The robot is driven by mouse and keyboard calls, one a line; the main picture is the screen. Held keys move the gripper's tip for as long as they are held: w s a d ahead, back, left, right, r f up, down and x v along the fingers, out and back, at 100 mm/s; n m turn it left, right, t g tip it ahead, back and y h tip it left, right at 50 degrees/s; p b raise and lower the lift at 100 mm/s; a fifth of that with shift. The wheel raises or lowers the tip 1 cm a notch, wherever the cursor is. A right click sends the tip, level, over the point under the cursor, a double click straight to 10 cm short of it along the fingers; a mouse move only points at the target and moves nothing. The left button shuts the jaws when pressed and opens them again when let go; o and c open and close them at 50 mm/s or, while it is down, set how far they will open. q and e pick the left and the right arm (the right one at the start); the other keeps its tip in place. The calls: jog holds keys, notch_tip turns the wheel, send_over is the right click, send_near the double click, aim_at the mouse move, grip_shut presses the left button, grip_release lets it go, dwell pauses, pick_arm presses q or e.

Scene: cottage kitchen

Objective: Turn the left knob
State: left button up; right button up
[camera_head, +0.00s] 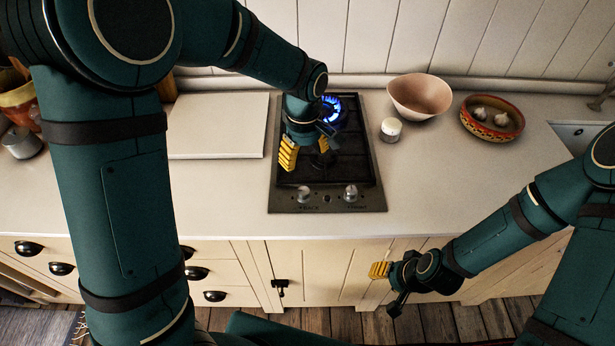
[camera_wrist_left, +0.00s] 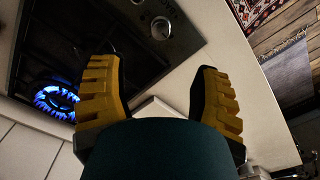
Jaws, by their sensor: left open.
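The left knob (camera_head: 304,194) is a round metallic knob at the left of the black gas hob's (camera_head: 280,205) front strip. In the left wrist view the left knob (camera_wrist_left: 160,27) is at the top, beyond the fingertips. My left gripper (camera_head: 305,155) is open and empty over the hob, behind the knob and apart from it. Its two yellow-padded fingers also show in the left wrist view (camera_wrist_left: 158,90). The right knob (camera_head: 351,192) sits on the same strip. My right gripper (camera_head: 386,286) is open and empty in front of the cabinet doors.
A blue flame (camera_head: 331,106) burns on the back right burner. A white board (camera_head: 215,125) lies left of the hob. A white candle or jar (camera_head: 391,129), a pink bowl (camera_head: 420,96) and a patterned bowl (camera_head: 491,135) stand to the right. The counter before the hob is clear.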

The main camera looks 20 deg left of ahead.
aim_at(304, 192)
pick_arm(q)
notch_tip(304, 192, down, 14)
jog(key=shift+s+r+b, duration=0.1)
jog(key=shift+r+b, duration=0.05)
jog(key=shift+b, duration=0.45)
grip_shut()
